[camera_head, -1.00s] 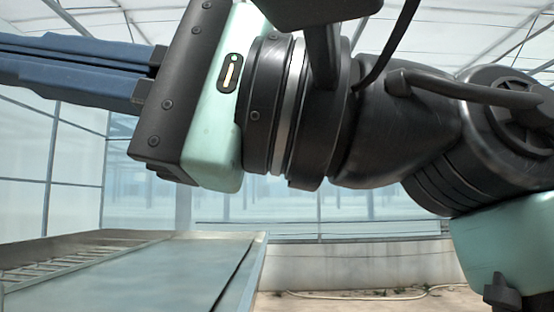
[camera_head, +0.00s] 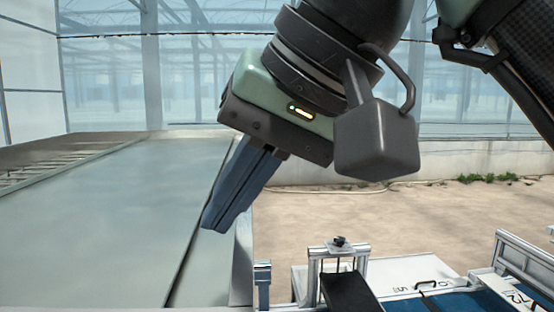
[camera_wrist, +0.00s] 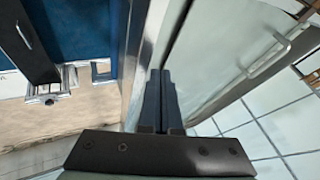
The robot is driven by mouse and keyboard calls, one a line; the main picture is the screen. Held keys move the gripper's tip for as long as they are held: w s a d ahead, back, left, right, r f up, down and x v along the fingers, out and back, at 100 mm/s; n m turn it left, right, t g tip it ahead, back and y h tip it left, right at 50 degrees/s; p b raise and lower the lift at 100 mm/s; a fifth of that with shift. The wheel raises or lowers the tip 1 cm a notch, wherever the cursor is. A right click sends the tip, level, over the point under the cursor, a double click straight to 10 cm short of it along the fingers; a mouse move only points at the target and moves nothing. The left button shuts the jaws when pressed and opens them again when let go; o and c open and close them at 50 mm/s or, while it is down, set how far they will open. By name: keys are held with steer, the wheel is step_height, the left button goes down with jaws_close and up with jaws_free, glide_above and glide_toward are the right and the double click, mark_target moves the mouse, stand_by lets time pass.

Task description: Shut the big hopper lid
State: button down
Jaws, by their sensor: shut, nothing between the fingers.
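A broad, flat grey-green panel (camera_head: 110,225), which looks like the big hopper lid, fills the left of the head view. A dark gap runs along its right side, beside a pale metal rim (camera_head: 241,255). In the wrist view a grey-green panel (camera_wrist: 215,50) with a bar handle (camera_wrist: 269,61) lies to the right of the fingers; it looks like the same lid. My gripper (camera_head: 214,221) is shut and empty, its blue fingers pointing down and left over the panel's right edge. In the wrist view the fingertips (camera_wrist: 160,73) overlap the edge; contact cannot be told.
A slatted metal section (camera_head: 50,172) lies at the far left. Metal frames (camera_head: 338,255) and a blue surface (camera_head: 460,301) stand at the lower right. Bare sandy ground (camera_head: 400,220) reaches back to a low wall (camera_head: 430,158). A glazed greenhouse wall is behind.

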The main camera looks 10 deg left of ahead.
steer(key=shift+x, duration=1.7)
